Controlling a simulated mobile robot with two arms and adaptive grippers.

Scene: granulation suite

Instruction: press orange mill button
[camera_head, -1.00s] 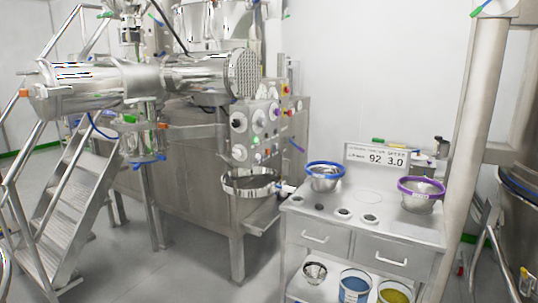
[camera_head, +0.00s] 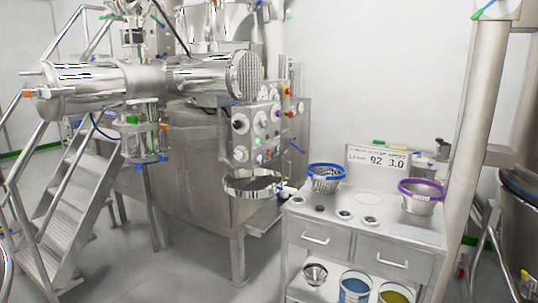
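The control panel (camera_head: 258,130) on the side of the steel machine carries several round white dials and dark knobs. A green light (camera_head: 258,141) glows low on it. At the panel's upper right edge are a small orange-yellow spot (camera_head: 286,89) and a red button (camera_head: 286,102); they are too small to tell which is the mill button. Another orange part (camera_head: 165,126) sticks out beside the clear vessel under the horizontal steel cylinder. Neither of my grippers is in view.
A steel cart (camera_head: 375,235) with drawers stands right of the machine, holding a blue-rimmed basket (camera_head: 326,184) and a purple-rimmed bowl (camera_head: 420,202). Metal stairs (camera_head: 75,195) stand at left. A steel post (camera_head: 470,130) rises at right. Open floor (camera_head: 190,275) lies in front of the machine.

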